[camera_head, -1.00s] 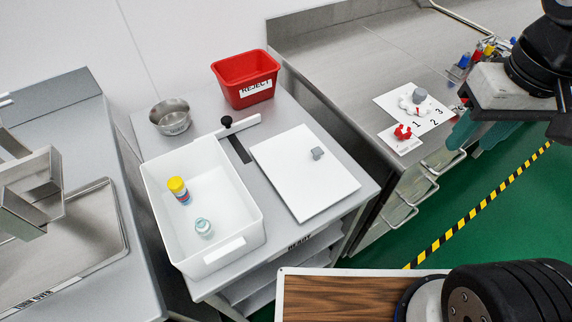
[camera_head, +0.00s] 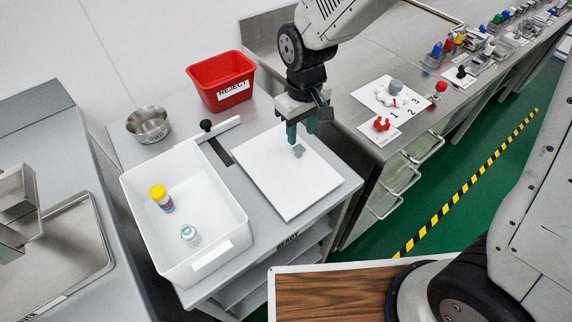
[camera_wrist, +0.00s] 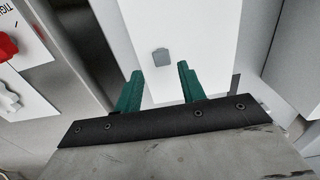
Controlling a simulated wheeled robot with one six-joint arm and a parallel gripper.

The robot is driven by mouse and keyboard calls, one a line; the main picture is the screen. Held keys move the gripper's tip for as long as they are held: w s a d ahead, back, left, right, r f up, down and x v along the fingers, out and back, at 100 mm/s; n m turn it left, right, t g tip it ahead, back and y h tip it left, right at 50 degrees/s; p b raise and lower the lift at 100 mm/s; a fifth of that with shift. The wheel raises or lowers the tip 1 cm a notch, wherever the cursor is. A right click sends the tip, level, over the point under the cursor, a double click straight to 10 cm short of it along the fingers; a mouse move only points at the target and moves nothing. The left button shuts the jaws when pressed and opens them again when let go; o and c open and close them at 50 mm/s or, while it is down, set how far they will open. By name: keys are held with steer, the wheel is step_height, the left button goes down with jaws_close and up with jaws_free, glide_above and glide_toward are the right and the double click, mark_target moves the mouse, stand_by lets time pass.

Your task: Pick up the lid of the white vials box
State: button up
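The white lid (camera_head: 270,185) lies flat on the grey table, to the right of the open white box (camera_head: 240,250). A small grey handle (camera_head: 298,151) stands up from the lid. In the box are a vial with a yellow cap (camera_head: 161,197) and a clear vial with a pale top (camera_head: 190,235). My gripper (camera_head: 301,135) is over the lid's far part, close to the handle. In the wrist view my gripper (camera_wrist: 160,82) has its green fingers apart, with the handle (camera_wrist: 161,57) ahead of and between them, not enclosed. The lid (camera_wrist: 190,25) fills the background there.
A red reject bin (camera_head: 222,80) and a metal bowl (camera_head: 148,125) stand at the back of the table. A counter with red and white parts (camera_head: 381,124) is on the right.

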mark_target(299, 148)
steer(key=f, duration=0.5)
steer(key=shift+a+f, duration=0.2)
steer(key=shift+f, duration=0.2)
steer(key=shift+w, duration=0.1)
jaws_close()
